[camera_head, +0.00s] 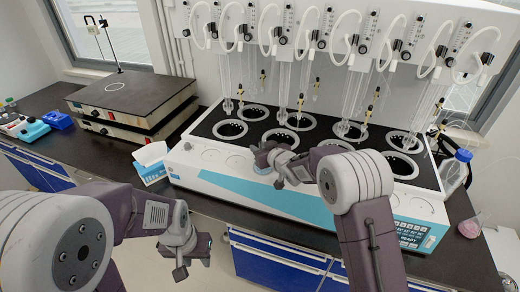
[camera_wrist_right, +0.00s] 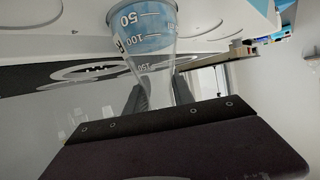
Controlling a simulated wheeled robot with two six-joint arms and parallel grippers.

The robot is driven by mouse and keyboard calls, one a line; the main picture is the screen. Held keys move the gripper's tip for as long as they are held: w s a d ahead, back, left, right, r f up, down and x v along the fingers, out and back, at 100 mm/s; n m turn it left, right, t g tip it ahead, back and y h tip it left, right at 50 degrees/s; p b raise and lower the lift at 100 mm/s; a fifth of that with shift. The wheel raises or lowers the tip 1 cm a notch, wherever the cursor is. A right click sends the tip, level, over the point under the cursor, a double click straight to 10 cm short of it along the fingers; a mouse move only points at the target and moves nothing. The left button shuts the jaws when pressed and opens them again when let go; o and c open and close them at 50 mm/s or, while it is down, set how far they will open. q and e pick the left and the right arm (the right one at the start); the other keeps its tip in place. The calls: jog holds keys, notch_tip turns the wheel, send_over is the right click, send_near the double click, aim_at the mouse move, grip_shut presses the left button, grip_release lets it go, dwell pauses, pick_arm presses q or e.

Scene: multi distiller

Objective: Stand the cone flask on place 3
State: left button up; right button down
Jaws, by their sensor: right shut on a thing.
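My right gripper (camera_head: 272,167) is shut on the cone flask, over the front of the white distiller (camera_head: 245,185). The clear flask (camera_wrist_right: 146,35) shows in the right wrist view with printed 50, 100 and 150 marks and its wide end away from the fingers (camera_wrist_right: 160,92). In the head view the gripper hides most of the flask; a pale blue bit (camera_head: 263,170) shows beneath. The distiller's black top has two rows of ringed round places, such as one at the front left (camera_head: 230,129). I cannot read which is place 3. My left gripper (camera_head: 193,262) hangs low at the left, seemingly empty.
Glass tubes (camera_head: 355,95) and white hoses hang above the round places. A hotplate (camera_head: 130,95) and a white-blue box (camera_head: 150,163) stand to the left. A wash bottle (camera_head: 455,170) and a pink flask (camera_head: 472,227) stand to the right.

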jog(key=c, duration=1.1)
grip_release()
jog(key=shift+f, duration=0.1)
jog(key=shift+r, duration=0.35)
jog(key=v, duration=1.2)
jog(key=shift+s+d+f+b, duration=0.1)
jog(key=shift+f+b, duration=0.15)
jog(key=shift+b, duration=0.1)
